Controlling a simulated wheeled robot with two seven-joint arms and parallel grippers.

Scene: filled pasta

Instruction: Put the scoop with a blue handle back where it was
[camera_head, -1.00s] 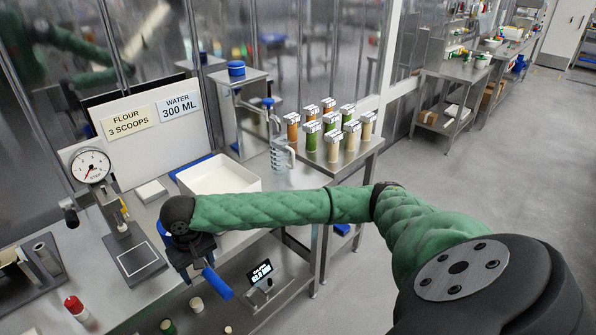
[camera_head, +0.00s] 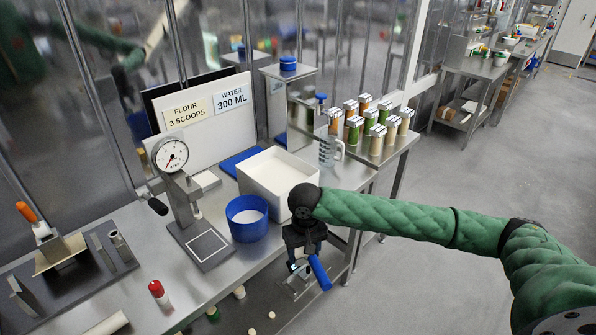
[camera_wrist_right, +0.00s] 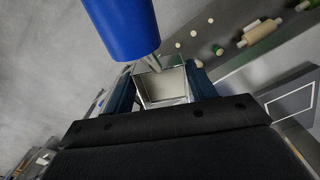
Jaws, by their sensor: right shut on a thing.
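The scoop's blue handle (camera_head: 319,272) hangs below my right gripper (camera_head: 302,258) in the head view, tilted down to the right. The gripper is shut on the scoop and is above the front edge of the steel bench, in front of the white bin (camera_head: 268,186). In the right wrist view the blue handle (camera_wrist_right: 124,28) fills the top, and the scoop's metal bowl (camera_wrist_right: 163,86) shows between the fingers. My left gripper is out of view.
A blue tub (camera_head: 240,234) with white contents stands beside the bin, right of the dial scale (camera_head: 207,250). Spice jars (camera_head: 377,140) fill the right side table. A red-capped bottle (camera_head: 158,293) stands at the front left.

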